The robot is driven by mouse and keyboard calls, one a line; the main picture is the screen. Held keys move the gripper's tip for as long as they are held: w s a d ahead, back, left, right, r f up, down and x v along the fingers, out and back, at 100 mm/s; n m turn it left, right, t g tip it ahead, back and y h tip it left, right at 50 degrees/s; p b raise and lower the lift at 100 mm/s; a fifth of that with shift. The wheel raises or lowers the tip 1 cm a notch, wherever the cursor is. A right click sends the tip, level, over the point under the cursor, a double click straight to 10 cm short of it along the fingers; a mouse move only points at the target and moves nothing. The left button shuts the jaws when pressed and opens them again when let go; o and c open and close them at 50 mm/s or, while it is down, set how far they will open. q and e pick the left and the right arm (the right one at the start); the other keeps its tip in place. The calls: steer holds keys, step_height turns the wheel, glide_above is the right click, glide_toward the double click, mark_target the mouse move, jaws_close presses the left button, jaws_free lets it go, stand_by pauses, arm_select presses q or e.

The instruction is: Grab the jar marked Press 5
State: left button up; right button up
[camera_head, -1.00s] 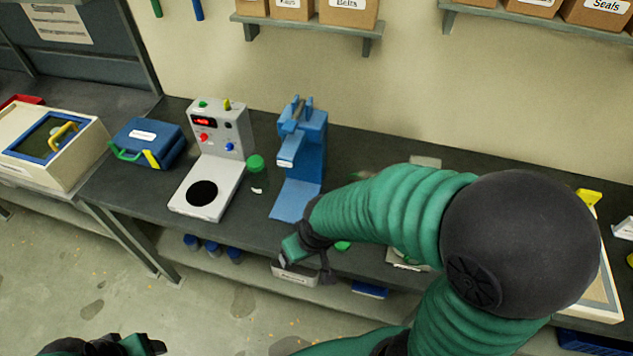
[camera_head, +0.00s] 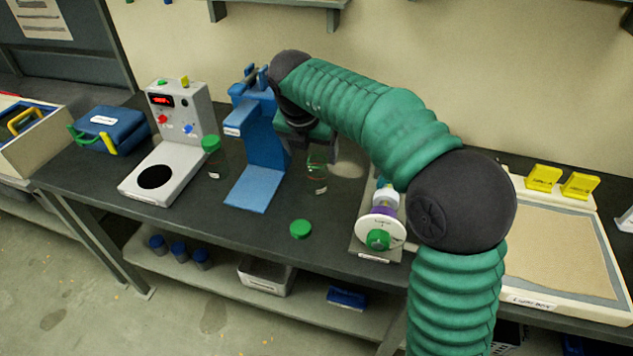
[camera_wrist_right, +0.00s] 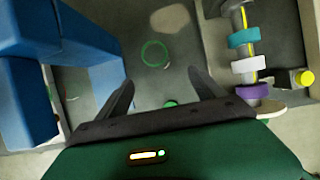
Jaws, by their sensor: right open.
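A clear open jar (camera_head: 317,173) with a small white label stands on the bench right of the blue press (camera_head: 265,135). From above it shows as a green-rimmed ring (camera_wrist_right: 155,54) in the right wrist view. A second jar (camera_head: 216,166) with a green lid stands between the press and the grey device. The writing on both jars is too small to read. My right gripper (camera_wrist_right: 163,88) is open and empty, with the open jar ahead between its fingers' directions. In the head view the gripper (camera_head: 308,150) is partly hidden by my arm. My left gripper is out of view.
A loose green lid (camera_head: 300,229) lies near the bench's front. A grey device (camera_head: 185,120) with a red display stands left of the press. A stand with coloured rings (camera_head: 381,227) is to the right, beside a light box (camera_head: 560,245). A shelf (camera_head: 220,275) runs below.

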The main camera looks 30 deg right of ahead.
mark_target(314, 169)
steer(key=b+x, duration=0.1)
steer(key=x, duration=0.8)
steer(key=shift+w+d, duration=0.1)
steer(key=shift+w, duration=0.15)
steer(key=shift+w+f+b, duration=0.15)
steer(key=shift+f+b, duration=0.25)
steer(key=shift+f, duration=0.1)
steer(key=x, duration=0.2)
steer(key=b+x, duration=0.1)
steer(key=x, duration=0.2)
steer(key=shift+w+d, duration=0.1)
steer(key=shift+w, duration=0.15)
steer(key=shift+d+r, duration=0.1)
steer(key=shift+d, duration=0.05)
steer(key=shift+s+r, duration=0.1)
steer(key=shift+r, duration=0.05)
steer(key=shift+c, duration=1.3)
steer(key=shift+a, duration=0.35)
steer(key=c, duration=0.5)
steer(key=shift+d, duration=0.15)
jaws_close()
steer(key=shift+r, duration=0.1)
